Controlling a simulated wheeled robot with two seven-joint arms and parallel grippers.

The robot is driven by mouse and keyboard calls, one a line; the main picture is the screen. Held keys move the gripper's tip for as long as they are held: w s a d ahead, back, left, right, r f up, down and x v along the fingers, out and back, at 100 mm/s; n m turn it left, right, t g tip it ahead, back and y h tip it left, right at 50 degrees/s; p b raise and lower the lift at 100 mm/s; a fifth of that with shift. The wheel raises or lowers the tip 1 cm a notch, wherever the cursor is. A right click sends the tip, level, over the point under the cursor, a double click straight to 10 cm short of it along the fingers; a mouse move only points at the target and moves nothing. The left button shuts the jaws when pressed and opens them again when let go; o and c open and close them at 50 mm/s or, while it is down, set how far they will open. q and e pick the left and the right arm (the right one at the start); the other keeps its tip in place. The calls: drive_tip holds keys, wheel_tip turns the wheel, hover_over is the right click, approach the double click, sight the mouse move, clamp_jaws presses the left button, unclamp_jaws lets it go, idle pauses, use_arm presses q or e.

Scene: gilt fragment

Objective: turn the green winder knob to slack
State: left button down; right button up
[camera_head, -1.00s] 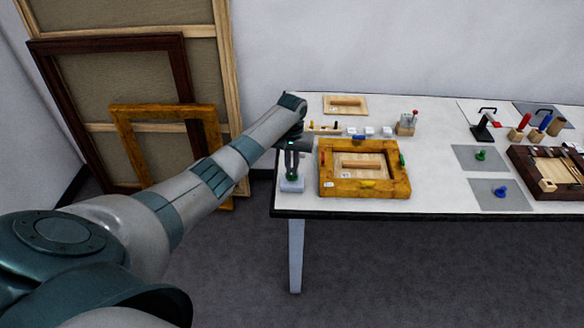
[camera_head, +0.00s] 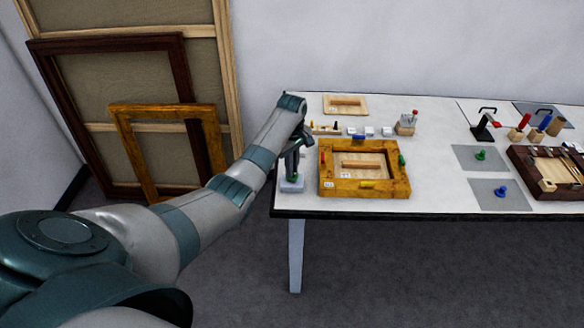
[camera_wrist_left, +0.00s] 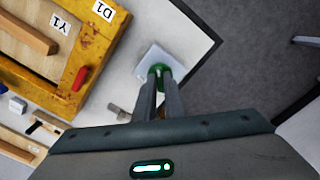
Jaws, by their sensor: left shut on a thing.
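The green winder knob (camera_wrist_left: 159,71) sits on a small pale block (camera_head: 292,185) at the table's front left corner; the block also shows in the left wrist view (camera_wrist_left: 150,58). My left gripper (camera_head: 291,176) reaches down over the block from above. In the left wrist view its two fingers (camera_wrist_left: 160,80) are closed around the green knob, which is partly hidden between them. The knob's markings and pointer, if any, cannot be made out. My right gripper is not in view.
A gilt frame (camera_head: 327,172) with coloured clips lies just right of the block. Small white blocks (camera_head: 369,131) and a wooden holder (camera_head: 405,126) stand behind it. Grey mats (camera_head: 498,203) with a green and a blue knob-like piece lie farther right. The table's front edge is close.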

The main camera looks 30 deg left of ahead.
use_arm(q)
drive_tip(key=n, duration=0.3)
drive_tip(key=shift+w+r+n, duration=0.15)
drive_tip(key=shift+n, duration=0.25)
drive_tip(key=n, duration=0.4)
drive_tip(key=shift+n, duration=0.3)
drive_tip(key=n, duration=0.4)
drive_tip(key=shift+a, duration=0.1)
drive_tip(key=n, duration=0.8)
drive_tip(key=shift+n+b, duration=0.3)
drive_tip(key=n+b, duration=0.1)
drive_tip(key=n, duration=0.2)
drive_tip(key=shift+n+b, duration=0.7)
drive_tip(key=shift+n, duration=0.7)
